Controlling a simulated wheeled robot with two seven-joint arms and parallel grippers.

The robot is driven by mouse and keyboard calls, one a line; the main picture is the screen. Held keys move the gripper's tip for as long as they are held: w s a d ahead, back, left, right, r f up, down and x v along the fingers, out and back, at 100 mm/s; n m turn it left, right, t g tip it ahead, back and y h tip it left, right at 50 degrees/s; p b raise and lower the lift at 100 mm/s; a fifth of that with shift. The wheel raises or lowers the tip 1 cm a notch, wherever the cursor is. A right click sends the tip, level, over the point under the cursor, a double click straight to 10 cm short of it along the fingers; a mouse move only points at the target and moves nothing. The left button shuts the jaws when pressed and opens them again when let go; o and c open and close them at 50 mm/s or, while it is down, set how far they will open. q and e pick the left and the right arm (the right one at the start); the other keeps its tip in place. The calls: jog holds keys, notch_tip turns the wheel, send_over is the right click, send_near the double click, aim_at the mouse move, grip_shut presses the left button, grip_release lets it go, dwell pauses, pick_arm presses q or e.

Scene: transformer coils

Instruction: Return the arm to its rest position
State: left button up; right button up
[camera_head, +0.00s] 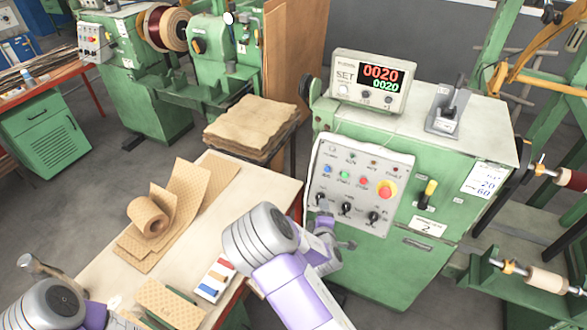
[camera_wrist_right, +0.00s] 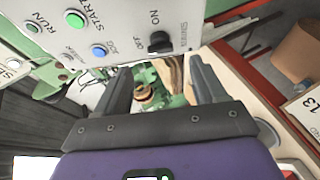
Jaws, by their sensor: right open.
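My right arm (camera_head: 285,270) reaches in from the bottom of the head view, toward the control panel (camera_head: 360,180) of the green machine. Its gripper is mostly hidden behind the arm's own links, low by the panel's bottom-left knobs. In the right wrist view, my right gripper (camera_wrist_right: 162,90) has its two dark fingers spread apart with nothing held between them. A black ON/OFF knob (camera_wrist_right: 160,42) shows beyond the fingers, apart from them. Part of my left arm (camera_head: 45,305) shows at the bottom left; its gripper is not in view.
The worktable (camera_head: 110,275) carries a tan roll and sheets (camera_head: 155,215) and a small block with coloured strips (camera_head: 215,280). A stack of brown sheets (camera_head: 250,125) stands behind it. The green machine (camera_head: 440,150) bears a digital counter (camera_head: 370,82). Grey floor shows left of the table.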

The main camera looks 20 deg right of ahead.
jog(key=s+a+f+m+g+y+b, duration=0.1)
jog(key=s+a+f+m+g+y, duration=0.2)
jog(key=s+f, duration=0.55)
jog(key=s+a+f+m+g+y+b, duration=0.1)
jog(key=s+a+f+m+g, duration=0.35)
jog(key=f, duration=0.65)
jog(key=s+a+f+m+g+y, duration=0.1)
jog(key=s+a+m+g+y, duration=0.1)
jog(key=s+a, duration=0.3)
jog(key=s+a+f+m+g+y+b, duration=0.1)
jog(key=s+a+m+y, duration=0.3)
jog(key=a, duration=0.5)
jog(key=shift+s+a+f+g, duration=0.15)
jog(key=shift+s+a+g, duration=0.25)
jog(key=shift+s+g, duration=0.2)
jog(key=shift+a, duration=0.2)
jog(key=shift+c, duration=0.3)
